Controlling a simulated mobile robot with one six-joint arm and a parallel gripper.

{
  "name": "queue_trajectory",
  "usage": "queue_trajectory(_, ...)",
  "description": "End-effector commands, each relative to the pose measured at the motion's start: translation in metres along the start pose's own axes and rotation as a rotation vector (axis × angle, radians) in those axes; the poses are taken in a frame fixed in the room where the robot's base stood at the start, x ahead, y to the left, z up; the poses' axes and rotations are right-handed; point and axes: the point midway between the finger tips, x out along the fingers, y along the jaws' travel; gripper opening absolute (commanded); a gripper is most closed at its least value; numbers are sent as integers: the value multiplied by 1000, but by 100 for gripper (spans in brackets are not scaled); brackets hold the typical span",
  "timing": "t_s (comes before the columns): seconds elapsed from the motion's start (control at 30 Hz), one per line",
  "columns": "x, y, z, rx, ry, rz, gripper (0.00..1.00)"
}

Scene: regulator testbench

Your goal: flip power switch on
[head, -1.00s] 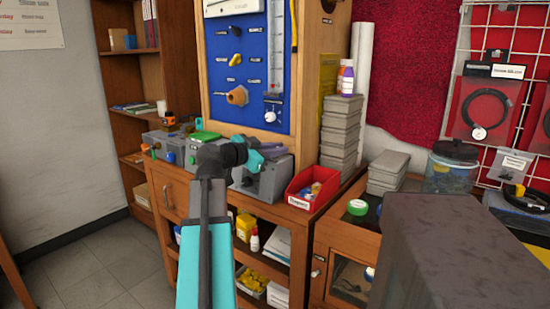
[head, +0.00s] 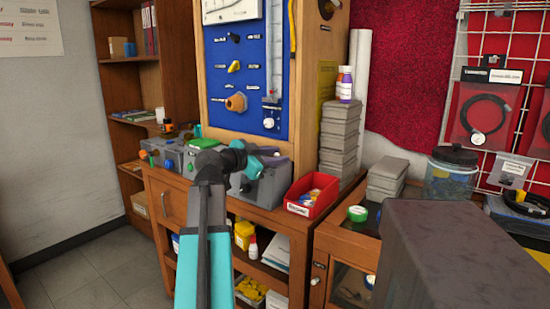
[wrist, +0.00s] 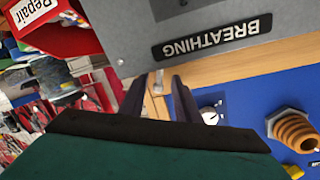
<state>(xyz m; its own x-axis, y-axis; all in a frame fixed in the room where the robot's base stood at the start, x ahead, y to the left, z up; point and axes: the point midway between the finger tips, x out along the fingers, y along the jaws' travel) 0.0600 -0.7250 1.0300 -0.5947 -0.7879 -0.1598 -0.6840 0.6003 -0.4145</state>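In the wrist view, which is upside down, a grey box (wrist: 130,40) with a black "BREATHING" label fills the top. A small pale metal piece (wrist: 158,80) shows at the box's edge, between and just beyond my fingertips. It may be the switch, but it is too small to tell its position. My gripper (wrist: 159,88) has its two dark fingers apart with nothing between them. In the head view my gripper (head: 262,158) is at the grey box (head: 272,187) on the cabinet top. Its fingers are hard to make out there, and contact cannot be told.
A red bin (head: 312,207) of small parts stands right of the box. Behind is a blue panel (head: 213,75) with an orange bellows-like part (head: 236,102) and a gauge. Grey stacked boxes (head: 338,140) stand at right. More grey units (head: 165,152) are at left.

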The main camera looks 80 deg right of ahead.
Motion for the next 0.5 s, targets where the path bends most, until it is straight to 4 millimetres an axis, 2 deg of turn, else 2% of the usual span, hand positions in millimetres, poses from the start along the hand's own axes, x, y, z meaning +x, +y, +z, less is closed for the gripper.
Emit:
queue_trajectory(0.27, -2, 1, 0, -1, 1, 2, 30)
queue_trajectory(0.5, -21, 2, -1, -1, 1, 2, 30)
